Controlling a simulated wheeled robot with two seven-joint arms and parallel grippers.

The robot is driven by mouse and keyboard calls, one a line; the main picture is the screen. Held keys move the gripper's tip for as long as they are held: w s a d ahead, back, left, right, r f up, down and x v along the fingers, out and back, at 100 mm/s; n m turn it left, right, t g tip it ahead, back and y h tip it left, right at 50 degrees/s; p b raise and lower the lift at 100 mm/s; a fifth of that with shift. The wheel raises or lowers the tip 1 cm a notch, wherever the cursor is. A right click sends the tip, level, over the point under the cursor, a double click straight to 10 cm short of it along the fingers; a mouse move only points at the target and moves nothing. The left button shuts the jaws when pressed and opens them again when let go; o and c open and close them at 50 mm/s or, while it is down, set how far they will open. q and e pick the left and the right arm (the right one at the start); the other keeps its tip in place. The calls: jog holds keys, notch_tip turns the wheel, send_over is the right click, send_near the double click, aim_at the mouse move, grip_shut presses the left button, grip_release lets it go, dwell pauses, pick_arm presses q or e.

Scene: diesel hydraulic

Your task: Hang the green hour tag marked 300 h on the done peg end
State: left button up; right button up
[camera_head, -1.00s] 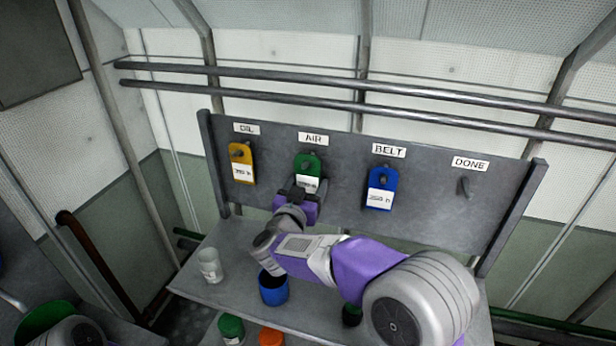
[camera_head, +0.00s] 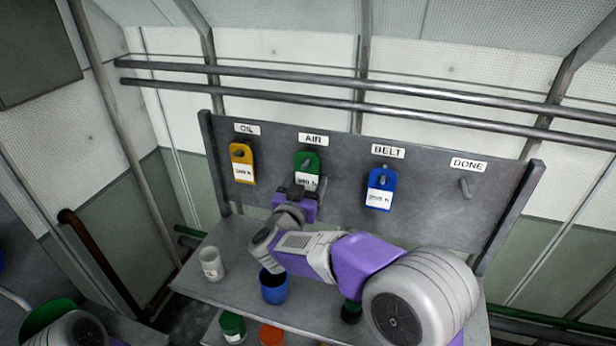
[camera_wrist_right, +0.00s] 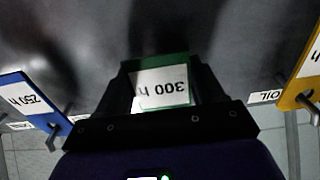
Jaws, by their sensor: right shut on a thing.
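The green tag (camera_head: 307,161) is at the AIR peg on the grey board in the head view. Its white label reads 300 h, upside down, in the right wrist view (camera_wrist_right: 162,88). My right gripper (camera_head: 306,188) is shut on the tag's lower part, with a finger on either side. The peg tip shows at the tag's upper part; I cannot tell whether the tag is clear of it. The done peg (camera_head: 465,187) is bare, under the DONE label at the board's right. My left gripper is out of view.
A yellow tag (camera_head: 241,162) hangs at OIL and a blue tag (camera_head: 380,188) at BELT, on either side of my right gripper. Below, the shelf (camera_head: 235,240) holds a pale cup (camera_head: 211,265) and a blue cup (camera_head: 273,288). The board is clear between the blue tag and the done peg.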

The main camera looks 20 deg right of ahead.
jog(key=shift+v, duration=1.05)
jog(key=shift+s+a+r, duration=0.2)
jog(key=shift+s+r, duration=0.05)
jog(key=p+v, duration=0.1)
jog(key=v, duration=0.2)
jog(key=shift+s+a+r, duration=0.1)
jog(key=shift+s+a, duration=0.1)
jog(key=shift+s, duration=0.15)
dwell(0.7)
jog(key=v, duration=0.5)
dwell(0.6)
jog(key=shift+d, duration=0.1)
dwell(0.8)
